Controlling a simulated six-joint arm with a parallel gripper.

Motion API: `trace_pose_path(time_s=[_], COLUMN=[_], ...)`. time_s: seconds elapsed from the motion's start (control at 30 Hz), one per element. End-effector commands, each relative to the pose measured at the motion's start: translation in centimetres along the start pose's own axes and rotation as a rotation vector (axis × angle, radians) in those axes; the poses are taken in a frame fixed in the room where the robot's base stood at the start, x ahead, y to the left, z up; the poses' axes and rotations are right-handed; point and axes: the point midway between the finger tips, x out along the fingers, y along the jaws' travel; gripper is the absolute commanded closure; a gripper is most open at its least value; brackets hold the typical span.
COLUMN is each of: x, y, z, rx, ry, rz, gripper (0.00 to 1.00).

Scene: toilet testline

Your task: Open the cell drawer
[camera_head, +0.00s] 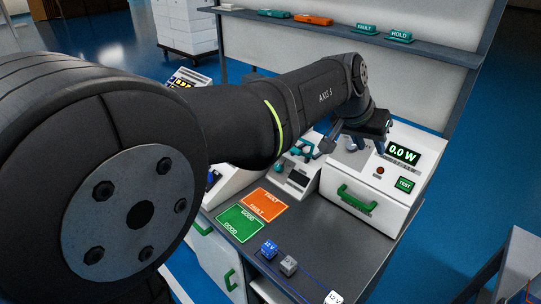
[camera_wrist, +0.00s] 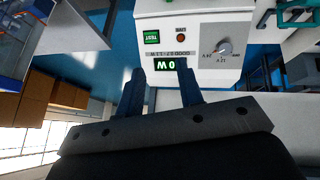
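A white test box stands at the right of the bench in the head view. Its low front has a drawer front (camera_head: 365,207) with a green bar handle (camera_head: 356,198), and it looks closed. My gripper (camera_head: 352,146) is above the back left of this box, away from the handle. In the wrist view, my gripper (camera_wrist: 161,82) has two fingers set wide apart with nothing between them, so it is open. Beyond them the box's panel (camera_wrist: 200,58) appears upside down, with its lit display, TEST button and dial. The handle is not clearly seen in the wrist view.
A smaller white device (camera_head: 296,178) with teal parts stands left of the box. Orange and green mats (camera_head: 240,223) and two small cubes (camera_head: 269,249) lie on the dark bench top. Cabinet fronts with green handles (camera_head: 230,280) are below. A shelf (camera_head: 345,32) runs behind.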

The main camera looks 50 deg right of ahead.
Motion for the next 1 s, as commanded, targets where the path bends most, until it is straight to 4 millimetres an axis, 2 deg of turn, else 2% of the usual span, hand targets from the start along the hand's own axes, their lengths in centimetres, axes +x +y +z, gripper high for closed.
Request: trace_pose_path(time_s=[0.03, 0.1, 0.2, 0.4, 0.6, 0.73, 0.87, 1.0], x=[2.6, 5.4, 8.7, 13.4, 16.2, 17.0, 17.3, 17.7], y=[-1.9, -3.5, -5.8, -10.3, -15.7, -18.6, -20.4, -20.4], z=[1.4, 3.2, 5.6, 9.2, 11.6, 12.5, 13.0, 12.9], rx=[-0.066, -0.147, -0.267, -0.524, -0.771, -0.88, -0.937, -0.95], ry=[-0.066, -0.135, -0.207, -0.247, -0.144, -0.05, 0.013, 0.032], rz=[0.049, 0.132, 0.261, 0.539, 0.795, 0.9, 0.951, 0.965], gripper=[0.66, 0.66, 0.66, 0.66, 0.66, 0.66, 0.66, 0.66])
